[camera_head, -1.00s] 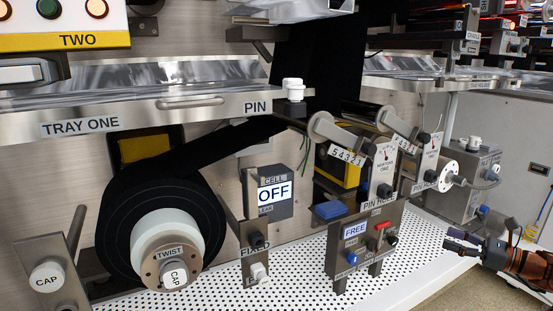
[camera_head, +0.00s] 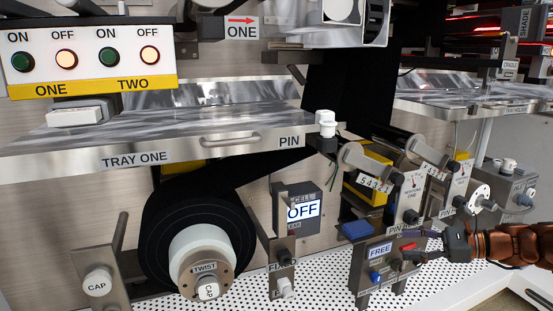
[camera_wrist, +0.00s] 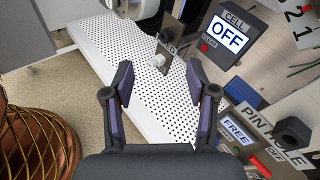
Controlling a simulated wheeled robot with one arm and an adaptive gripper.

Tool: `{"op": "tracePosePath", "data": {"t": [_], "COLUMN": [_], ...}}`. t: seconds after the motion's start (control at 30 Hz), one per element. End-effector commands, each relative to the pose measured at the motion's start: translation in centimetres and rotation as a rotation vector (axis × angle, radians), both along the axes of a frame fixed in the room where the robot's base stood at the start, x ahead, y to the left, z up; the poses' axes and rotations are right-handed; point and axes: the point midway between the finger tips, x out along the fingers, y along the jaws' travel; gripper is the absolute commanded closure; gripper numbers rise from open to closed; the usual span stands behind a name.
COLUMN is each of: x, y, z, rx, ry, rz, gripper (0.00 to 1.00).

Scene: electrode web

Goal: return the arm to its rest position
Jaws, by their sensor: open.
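My gripper (camera_head: 410,245) is at the right of the head view, in front of the panel marked FREE (camera_head: 380,252). Its dark fingers point left and partly cover the panel's right side. In the wrist view my gripper (camera_wrist: 158,82) is open, with two purple-padded fingers apart and nothing between them. The white perforated shelf (camera_wrist: 98,50) lies beyond and below the fingers.
A black web roll (camera_head: 165,225) with a TWIST hub stands at the left. The CELL box (camera_head: 303,207) reads OFF. TRAY ONE (camera_head: 170,155) runs above. A ribbed copper-brown shape (camera_wrist: 35,140) fills the wrist view's lower left. Bare floor (camera_wrist: 60,85) shows left of the shelf.

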Motion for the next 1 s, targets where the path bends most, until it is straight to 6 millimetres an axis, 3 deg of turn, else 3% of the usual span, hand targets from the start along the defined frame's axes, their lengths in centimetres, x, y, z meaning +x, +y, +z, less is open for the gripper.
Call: {"op": "tracePosePath", "data": {"t": [0.03, 0.2, 0.5, 0.73, 1.0], "x": [-0.6, -3.4, -10.5, -16.8, -24.2], "y": [2.5, 9.1, 17.6, 21.0, 21.7], "z": [2.3, 5.1, 8.9, 11.2, 13.6], "rx": [-0.043, -0.183, -0.436, -0.627, -0.841], "ry": [-0.013, -0.053, -0.143, -0.228, -0.333], "rz": [0.053, 0.222, 0.524, 0.757, 1.032], "gripper": [0.42, 0.42, 0.42, 0.42, 0.42]}}
